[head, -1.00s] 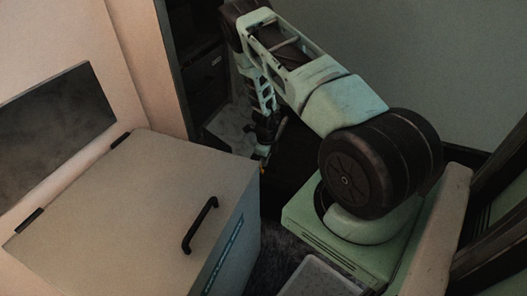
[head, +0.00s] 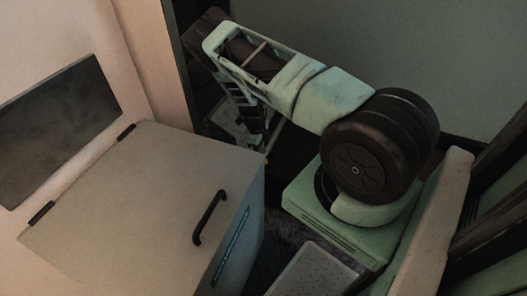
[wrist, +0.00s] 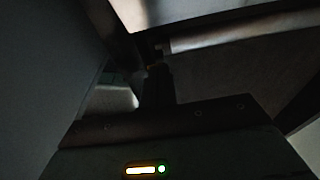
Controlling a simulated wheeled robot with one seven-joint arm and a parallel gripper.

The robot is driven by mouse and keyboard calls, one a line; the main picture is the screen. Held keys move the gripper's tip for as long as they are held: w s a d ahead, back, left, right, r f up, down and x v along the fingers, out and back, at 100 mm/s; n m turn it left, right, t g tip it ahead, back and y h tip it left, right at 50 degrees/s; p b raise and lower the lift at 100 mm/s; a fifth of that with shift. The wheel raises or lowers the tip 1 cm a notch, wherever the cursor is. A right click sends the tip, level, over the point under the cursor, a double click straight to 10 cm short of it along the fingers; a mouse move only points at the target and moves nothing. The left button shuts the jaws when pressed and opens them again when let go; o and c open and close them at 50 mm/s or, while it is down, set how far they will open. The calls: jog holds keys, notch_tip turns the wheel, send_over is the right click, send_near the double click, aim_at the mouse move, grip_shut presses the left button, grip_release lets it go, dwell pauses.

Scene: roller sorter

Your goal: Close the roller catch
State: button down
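My gripper (wrist: 155,78) shows in the wrist view as a dark narrow shape pointing away from the camera, near the middle. It is too dark to tell whether its fingers are apart or together. Its tip is close to the left end of a pale rounded bar (wrist: 225,34). I cannot tell whether they touch. I cannot make out the roller catch with certainty in either view. In the head view my arm reaches down behind the far corner of a large box, and the gripper is hidden there.
A large box with a flat lid (head: 135,205) and a black handle (head: 209,217) stands at left in the head view, close beside my lower arm. A dark panel (head: 60,128) is on the wall behind. Dark shelving stands beyond the arm. The wrist view is tightly enclosed.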

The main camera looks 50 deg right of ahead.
jog(key=w+f+g+b, duration=0.1)
jog(key=b, duration=0.1)
jog(key=g+h+b, duration=0.1)
jog(key=g+b, duration=0.1)
jog(key=shift+w+a+f, duration=0.25)
jog(key=shift+w+f, duration=0.1)
jog(key=shift+f, duration=0.05)
jog(key=b, duration=0.1)
jog(key=w+b, duration=0.1)
jog(key=b, duration=0.1)
jog(key=shift+a+f, duration=0.2)
jog(key=shift+f, duration=0.05)
jog(key=shift+w, duration=0.15)
jog(key=v, duration=0.7)
jog(key=shift+w+a+r+p, duration=0.1)
jog(key=shift+r+p, duration=0.1)
jog(key=shift+p, duration=0.2)
